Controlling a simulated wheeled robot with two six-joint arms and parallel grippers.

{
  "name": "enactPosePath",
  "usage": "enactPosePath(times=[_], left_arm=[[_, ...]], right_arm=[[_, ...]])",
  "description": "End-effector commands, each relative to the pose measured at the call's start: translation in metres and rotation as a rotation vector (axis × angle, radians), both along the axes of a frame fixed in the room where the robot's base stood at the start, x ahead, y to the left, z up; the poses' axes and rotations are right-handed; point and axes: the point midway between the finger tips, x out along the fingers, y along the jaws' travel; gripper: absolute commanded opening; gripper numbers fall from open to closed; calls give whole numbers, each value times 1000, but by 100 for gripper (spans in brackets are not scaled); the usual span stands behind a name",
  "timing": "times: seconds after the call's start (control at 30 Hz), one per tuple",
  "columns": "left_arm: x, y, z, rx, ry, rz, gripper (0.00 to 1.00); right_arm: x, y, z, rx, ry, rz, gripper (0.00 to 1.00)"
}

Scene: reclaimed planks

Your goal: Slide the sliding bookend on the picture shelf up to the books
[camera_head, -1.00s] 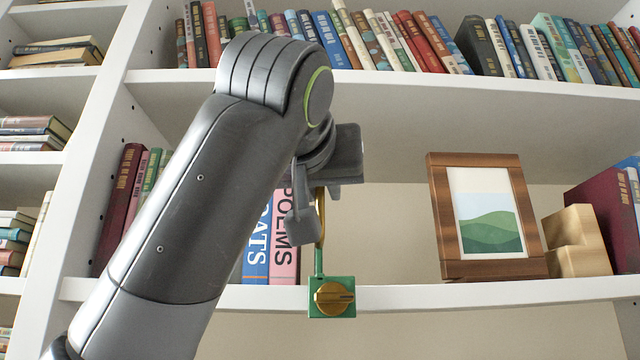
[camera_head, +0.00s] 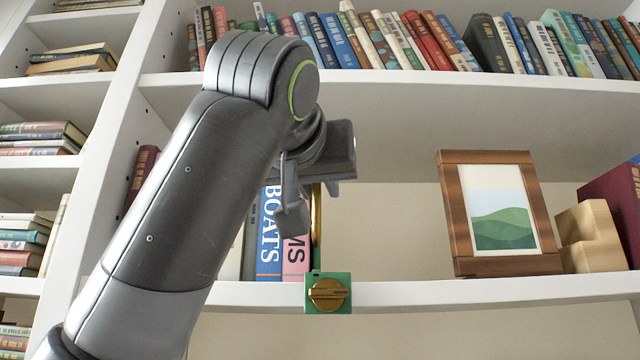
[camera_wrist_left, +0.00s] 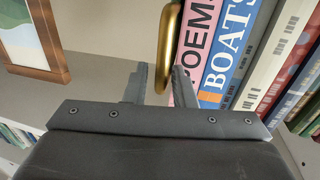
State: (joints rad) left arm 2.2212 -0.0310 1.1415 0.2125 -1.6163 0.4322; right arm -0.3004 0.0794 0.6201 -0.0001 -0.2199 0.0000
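The sliding bookend (camera_head: 328,294) has a green base with a round brass knob on the front edge of the picture shelf (camera_head: 440,292). Its upright brass handle (camera_wrist_left: 169,45) stands beside the pink POEMS book (camera_wrist_left: 199,38). In the head view, the bookend appears against or very close to the row of books (camera_head: 270,240); I cannot tell if they touch. My left gripper (camera_head: 302,222) is at the handle. In the left wrist view, its fingers (camera_wrist_left: 160,82) stand apart on either side of the handle, with a gap visible. My right gripper is not in view.
A wooden picture frame (camera_head: 459,215) and a wooden block bookend (camera_head: 590,236) stand to the right on the same shelf. The shelf between the frame and the sliding bookend is clear. A full row of books (camera_head: 430,42) fills the shelf above.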

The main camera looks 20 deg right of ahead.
Motion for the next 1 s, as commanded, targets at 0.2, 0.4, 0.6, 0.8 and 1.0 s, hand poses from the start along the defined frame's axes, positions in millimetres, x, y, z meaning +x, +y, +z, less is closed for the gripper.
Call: enactPosePath(times=[0.2, 0.4, 0.6, 0.8, 1.0], left_arm=[[0, 0, 0, 0, 1, -1, 27], [-6, 3, -2, -1, -2, 0, 27], [-38, 19, -4, -3, -5, 0, 27], [-82, 42, -5, -2, -6, 1, 27], [-123, 63, -4, -1, -3, 1, 27]], right_arm=[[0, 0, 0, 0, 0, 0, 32], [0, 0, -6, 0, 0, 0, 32], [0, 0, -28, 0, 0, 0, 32], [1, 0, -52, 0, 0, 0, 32], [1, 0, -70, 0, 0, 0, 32]])
